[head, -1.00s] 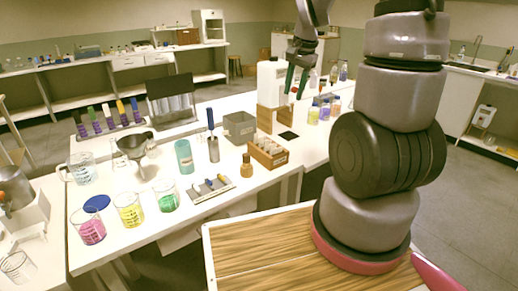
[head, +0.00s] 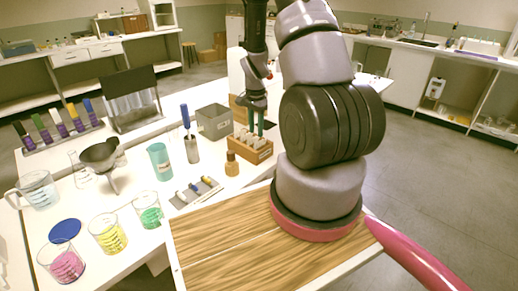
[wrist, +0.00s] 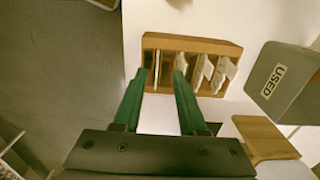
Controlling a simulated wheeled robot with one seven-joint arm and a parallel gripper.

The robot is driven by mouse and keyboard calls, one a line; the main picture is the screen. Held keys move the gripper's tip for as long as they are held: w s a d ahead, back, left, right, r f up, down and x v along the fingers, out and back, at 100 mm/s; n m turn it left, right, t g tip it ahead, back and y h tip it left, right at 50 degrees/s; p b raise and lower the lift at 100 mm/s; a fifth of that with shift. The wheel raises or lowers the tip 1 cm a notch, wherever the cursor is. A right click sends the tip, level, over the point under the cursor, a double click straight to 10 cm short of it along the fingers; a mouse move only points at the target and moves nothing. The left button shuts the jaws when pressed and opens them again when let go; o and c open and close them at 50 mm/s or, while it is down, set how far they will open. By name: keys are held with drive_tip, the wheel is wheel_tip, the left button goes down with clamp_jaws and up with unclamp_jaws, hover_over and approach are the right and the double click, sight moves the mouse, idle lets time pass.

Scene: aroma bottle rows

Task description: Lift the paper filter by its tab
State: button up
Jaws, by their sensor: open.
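Several white paper filters (wrist: 222,74) stand in the slots of a wooden rack (wrist: 225,47). Their pale tops also show in the head view, in the same rack (head: 262,155) on the table. My gripper (wrist: 161,73) points down over the left part of the rack, its two green fingers apart. Nothing is clearly held between the fingers. In the head view my gripper (head: 255,128) is just above or at the rack; the tab is too small to make out.
A grey bin (wrist: 284,86) marked USED stands right of the rack in the wrist view, behind it in the head view (head: 215,121). A wooden stand (wrist: 262,137) is nearby. A brown bottle (head: 231,163) and a metal cup with a blue-handled tool (head: 192,150) stand left.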

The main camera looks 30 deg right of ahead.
sight(257, 145)
drive_tip(key=f, duration=0.5)
drive_tip(key=shift+s+d+f, duration=0.1)
drive_tip(key=shift+s+d, duration=0.05)
drive_tip(key=shift+d, duration=0.05)
clamp_jaws()
